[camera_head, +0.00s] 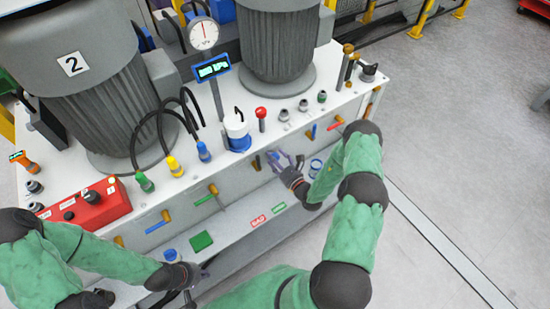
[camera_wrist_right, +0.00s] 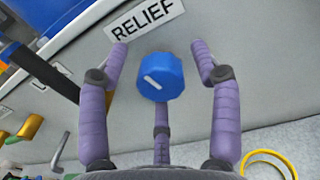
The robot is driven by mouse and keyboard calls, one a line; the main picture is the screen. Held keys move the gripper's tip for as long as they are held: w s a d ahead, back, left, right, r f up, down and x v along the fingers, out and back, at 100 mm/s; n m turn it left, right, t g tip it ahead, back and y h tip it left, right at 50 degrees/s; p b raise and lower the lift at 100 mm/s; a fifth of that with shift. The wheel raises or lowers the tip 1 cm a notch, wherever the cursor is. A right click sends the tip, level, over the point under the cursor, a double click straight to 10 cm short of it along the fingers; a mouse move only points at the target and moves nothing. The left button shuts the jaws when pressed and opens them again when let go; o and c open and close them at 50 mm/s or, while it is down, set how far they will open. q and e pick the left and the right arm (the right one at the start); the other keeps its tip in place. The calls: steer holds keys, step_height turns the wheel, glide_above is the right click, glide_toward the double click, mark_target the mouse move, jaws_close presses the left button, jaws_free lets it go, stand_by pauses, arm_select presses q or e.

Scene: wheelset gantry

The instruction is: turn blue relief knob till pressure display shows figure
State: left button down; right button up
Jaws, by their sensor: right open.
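The blue relief knob (camera_wrist_right: 160,76) is a faceted knob with a white pointer mark, below a RELIEF label (camera_wrist_right: 145,18) in the right wrist view. My right gripper (camera_wrist_right: 160,52) is open, with its purple fingers on either side of the knob and visible gaps to it. In the head view my right gripper (camera_head: 279,160) is at the front panel of the machine, and the knob is hard to make out there. The pressure display (camera_head: 211,68) is a blue box with green characters too small to read. My left gripper (camera_head: 196,278) is low near the front ledge; its finger state is unclear.
A round gauge (camera_head: 204,33) stands above the display. Levers, such as a yellow-and-blue one (camera_head: 158,222), line the front panel. A lower ledge (camera_head: 232,222) carries a green pad (camera_head: 201,241) and red and green labels. Open floor (camera_head: 450,150) lies to the right.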

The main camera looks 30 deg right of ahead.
steer(key=s+d, duration=0.1)
steer(key=s, duration=1)
steer(key=shift+s, duration=0.35)
